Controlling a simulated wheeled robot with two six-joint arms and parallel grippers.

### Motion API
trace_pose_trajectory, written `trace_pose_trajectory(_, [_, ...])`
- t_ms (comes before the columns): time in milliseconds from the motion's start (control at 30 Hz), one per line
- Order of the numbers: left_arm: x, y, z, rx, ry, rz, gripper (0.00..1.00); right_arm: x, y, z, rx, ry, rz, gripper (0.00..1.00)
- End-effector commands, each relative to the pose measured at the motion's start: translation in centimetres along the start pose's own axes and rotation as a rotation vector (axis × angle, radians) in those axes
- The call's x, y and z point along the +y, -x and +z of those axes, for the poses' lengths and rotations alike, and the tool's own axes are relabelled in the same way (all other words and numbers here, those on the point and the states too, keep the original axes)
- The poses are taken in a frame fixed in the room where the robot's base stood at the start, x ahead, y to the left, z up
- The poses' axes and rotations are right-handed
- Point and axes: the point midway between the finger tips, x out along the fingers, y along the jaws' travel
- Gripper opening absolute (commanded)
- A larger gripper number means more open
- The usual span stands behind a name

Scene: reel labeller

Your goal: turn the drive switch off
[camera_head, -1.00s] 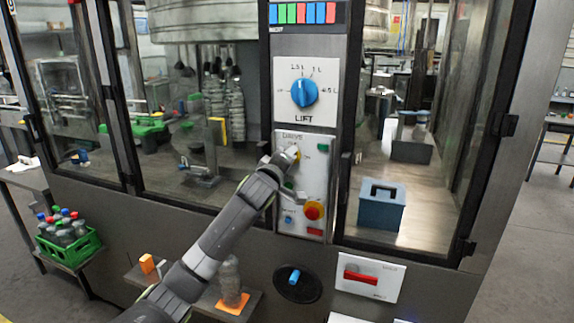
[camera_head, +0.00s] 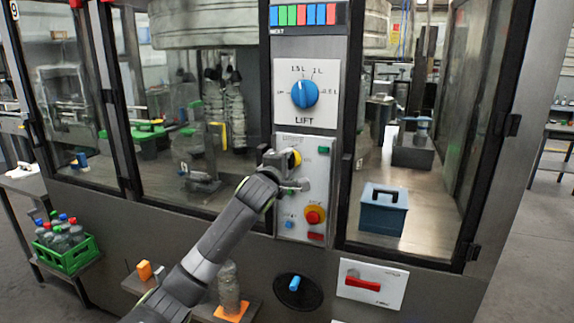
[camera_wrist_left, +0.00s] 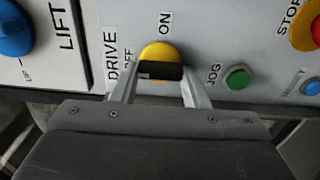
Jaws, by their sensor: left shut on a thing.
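The drive switch (camera_head: 295,158) is a yellow round knob with a black bar handle, on the white panel marked DRIVE. It also shows in the left wrist view (camera_wrist_left: 158,52). My left gripper (camera_head: 287,171) is at the knob, and its fingers (camera_wrist_left: 160,76) are closed on the two ends of the black handle. In the wrist view the handle lies left to right, with its left end near the OFF lettering. The ON lettering stands above the knob there. The fingers partly cover the handle and lettering. My right gripper is not in view.
The blue LIFT dial (camera_head: 305,93) is above the switch. A green JOG button (camera_wrist_left: 237,78) is beside it, and the red stop button (camera_head: 314,215) on its yellow base is below. A red-handled switch (camera_head: 362,280) and a blue knob (camera_head: 295,284) are lower down.

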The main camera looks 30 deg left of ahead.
Motion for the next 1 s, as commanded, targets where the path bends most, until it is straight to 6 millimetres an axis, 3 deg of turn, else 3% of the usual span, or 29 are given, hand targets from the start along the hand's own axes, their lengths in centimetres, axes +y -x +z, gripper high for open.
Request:
trace_pose_trajectory(300, [0.0,0.0,0.0,0.000,0.005,-0.001,0.18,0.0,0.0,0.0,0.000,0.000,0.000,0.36])
trace_pose_trajectory(333, [0.0,0.0,0.0,0.000,0.005,-0.001,0.44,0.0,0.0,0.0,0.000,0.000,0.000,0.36])
trace_pose_trajectory(500, [0.0,0.0,0.0,0.000,0.004,-0.001,0.63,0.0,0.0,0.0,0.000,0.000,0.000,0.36])
trace_pose_trajectory(833, [0.0,0.2,0.0,-0.001,0.002,0.000,0.63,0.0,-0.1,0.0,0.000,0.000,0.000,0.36])
trace_pose_trajectory(1000, [-0.2,1.7,0.0,-0.001,0.001,0.001,0.63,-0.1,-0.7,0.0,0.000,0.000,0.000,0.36])
